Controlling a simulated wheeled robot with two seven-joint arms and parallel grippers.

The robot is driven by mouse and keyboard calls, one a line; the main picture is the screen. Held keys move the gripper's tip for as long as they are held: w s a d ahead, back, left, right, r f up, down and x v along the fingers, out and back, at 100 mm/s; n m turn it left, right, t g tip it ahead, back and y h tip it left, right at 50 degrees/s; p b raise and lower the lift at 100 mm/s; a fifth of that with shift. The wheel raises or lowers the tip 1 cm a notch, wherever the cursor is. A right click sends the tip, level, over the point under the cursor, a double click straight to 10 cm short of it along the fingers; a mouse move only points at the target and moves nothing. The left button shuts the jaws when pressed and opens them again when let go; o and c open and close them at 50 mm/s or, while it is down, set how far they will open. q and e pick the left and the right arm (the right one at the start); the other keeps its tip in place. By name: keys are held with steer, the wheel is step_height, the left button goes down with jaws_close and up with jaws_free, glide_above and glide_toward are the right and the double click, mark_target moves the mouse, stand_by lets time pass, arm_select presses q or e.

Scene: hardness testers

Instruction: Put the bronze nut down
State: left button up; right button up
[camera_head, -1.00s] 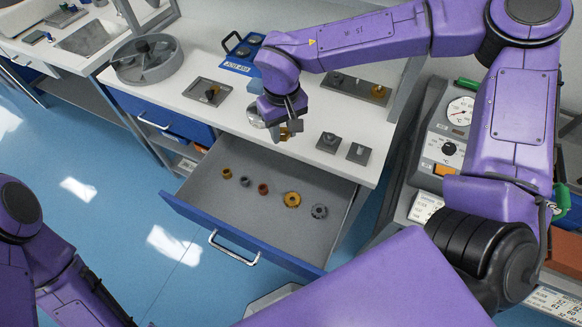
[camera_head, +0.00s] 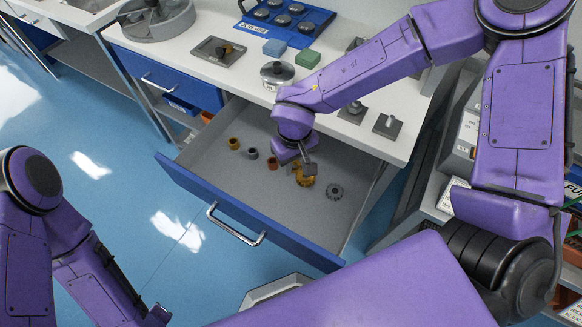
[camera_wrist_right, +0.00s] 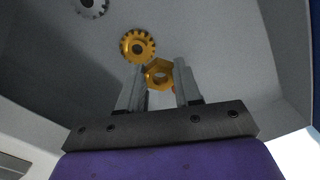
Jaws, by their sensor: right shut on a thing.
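My right gripper (camera_head: 303,168) hangs low inside the open drawer (camera_head: 225,205), over the row of small parts. In the right wrist view the right gripper (camera_wrist_right: 161,66) is shut on the bronze nut (camera_wrist_right: 160,74), a golden hexagon with a round hole, between its fingertips. A golden gear (camera_wrist_right: 137,46) lies just beyond the nut; the gap between them is small. In the head view the fingers partly cover the golden gear (camera_head: 305,178), and I cannot clearly separate the nut there. Only my left arm shows at lower left.
In the drawer lie a bronze ring (camera_head: 233,143), a grey one (camera_head: 252,154), a reddish one (camera_head: 272,163) and a grey gear (camera_head: 334,191). The drawer front (camera_head: 190,190) is clear. On the worktop above stand a round metal pot (camera_head: 277,75) and grey blocks (camera_head: 389,125).

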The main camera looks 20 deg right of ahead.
steer(key=w+f, duration=0.2)
steer(key=f, duration=0.1)
steer(key=shift+w+d+f, duration=0.15)
steer(key=shift+w+f, duration=0.1)
steer(key=shift+w, duration=0.15)
step_height(320, 180, down, 2)
steer(key=shift+s+f+b, duration=0.1)
steer(key=shift+f+b, duration=0.1)
steer(key=shift+b, duration=0.2)
steer(key=shift+f, duration=0.15)
